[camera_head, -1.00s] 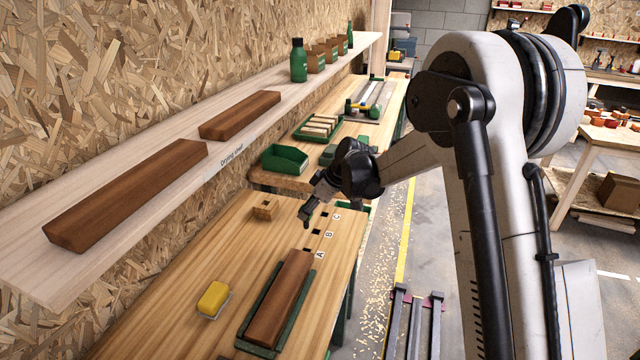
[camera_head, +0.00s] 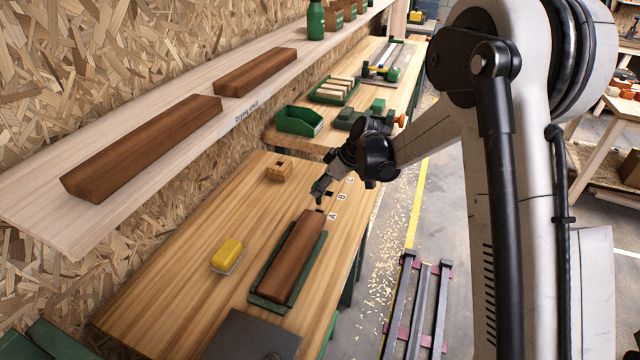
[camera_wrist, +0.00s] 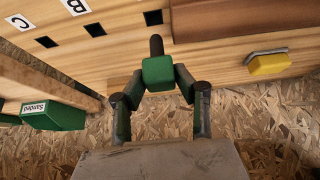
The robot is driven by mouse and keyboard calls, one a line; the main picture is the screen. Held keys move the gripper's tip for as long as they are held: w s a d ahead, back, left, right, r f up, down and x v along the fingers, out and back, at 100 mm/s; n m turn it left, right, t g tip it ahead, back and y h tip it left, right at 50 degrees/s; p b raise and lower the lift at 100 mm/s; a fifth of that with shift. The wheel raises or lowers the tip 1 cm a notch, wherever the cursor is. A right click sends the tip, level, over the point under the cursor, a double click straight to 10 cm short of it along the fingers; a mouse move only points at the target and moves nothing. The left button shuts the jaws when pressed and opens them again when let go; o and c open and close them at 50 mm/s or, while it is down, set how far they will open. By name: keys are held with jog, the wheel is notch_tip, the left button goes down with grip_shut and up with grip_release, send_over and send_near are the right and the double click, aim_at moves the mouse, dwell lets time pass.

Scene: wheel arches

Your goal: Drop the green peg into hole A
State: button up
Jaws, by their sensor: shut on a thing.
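My gripper (camera_head: 318,195) hangs over the wooden bench (camera_head: 190,262), tip pointing down near the row of holes. In the wrist view my gripper (camera_wrist: 158,78) is shut on the green peg (camera_wrist: 158,72), with a green block-like end between the fingers. A dark narrow part shows just beyond it. Hole A (camera_wrist: 152,17) is a dark square in the bench beyond the peg, apart from it in the picture. In the head view hole A (camera_head: 320,211) sits beside its label A, just below the gripper tip. The height of the peg above the bench is unclear.
A brown plank in a green tray (camera_head: 265,297) lies just in front of hole A. The drying shelf (camera_head: 150,200) runs along the wall. A green bin (camera_head: 299,121) stands behind.

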aim_at(320, 198)
jog(key=shift+f+b, duration=1.45)
jog(key=shift+f, duration=1.05)
jog(key=o, duration=1.3)
jog(key=shift+c, duration=0.2)
jog(key=v, duration=1.2)
